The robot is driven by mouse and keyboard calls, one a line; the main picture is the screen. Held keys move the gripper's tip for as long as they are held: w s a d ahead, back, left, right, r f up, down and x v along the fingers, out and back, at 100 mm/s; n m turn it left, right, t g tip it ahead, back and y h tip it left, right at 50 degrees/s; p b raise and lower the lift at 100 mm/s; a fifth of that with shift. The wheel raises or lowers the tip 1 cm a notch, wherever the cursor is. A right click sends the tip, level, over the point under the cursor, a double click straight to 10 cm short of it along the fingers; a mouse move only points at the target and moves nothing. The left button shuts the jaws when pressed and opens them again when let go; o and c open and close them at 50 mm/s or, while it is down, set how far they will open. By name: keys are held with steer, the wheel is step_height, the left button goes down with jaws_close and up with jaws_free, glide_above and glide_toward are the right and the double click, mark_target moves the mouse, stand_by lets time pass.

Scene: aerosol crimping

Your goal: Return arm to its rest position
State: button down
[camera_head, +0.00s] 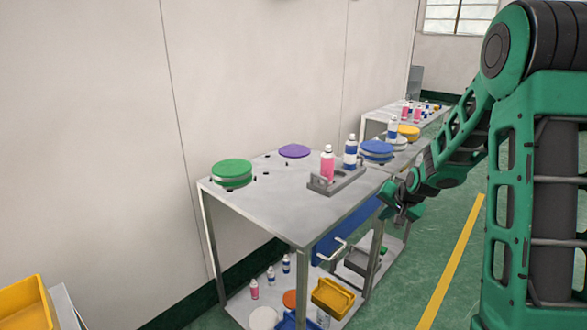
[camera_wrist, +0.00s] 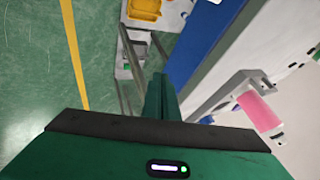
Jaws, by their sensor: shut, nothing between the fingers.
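My green arm reaches down from the right side of the head view. My gripper (camera_head: 398,212) hangs beside the right edge of the metal table (camera_head: 270,215), at about tabletop height, and holds nothing. In the wrist view my gripper's green fingers (camera_wrist: 160,97) show together as a narrow shut shape over the floor and table edge. A pink bottle (camera_head: 327,166) and a blue-and-white bottle (camera_head: 350,152) stand upright in a grey holder (camera_head: 337,180) on the tabletop, left of my gripper. The pink bottle also shows in the wrist view (camera_wrist: 259,112).
Green (camera_head: 232,172), purple (camera_head: 294,151) and blue (camera_head: 375,148) round pieces sit on tabletops. A yellow bin (camera_head: 332,297) and bottles stand on the lower shelf. A further table (camera_head: 430,112) is behind. The floor around the yellow line (camera_head: 455,262) is clear.

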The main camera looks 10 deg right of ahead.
steer(key=s+a+r+n+g, duration=0.1)
steer(key=s+r+g, duration=0.1)
steer(key=s, duration=1.2)
steer(key=s+a+r+n+g, duration=0.1)
steer(key=s+r, duration=0.4)
steer(key=s, duration=0.9)
steer(key=s+a+r+g, duration=0.1)
steer(key=s+r+g, duration=0.2)
steer(key=s, duration=1.1)
steer(key=shift+a+r+n+g, duration=0.2)
steer(key=shift+r+n+g, duration=0.15)
steer(key=shift+g, duration=0.25)
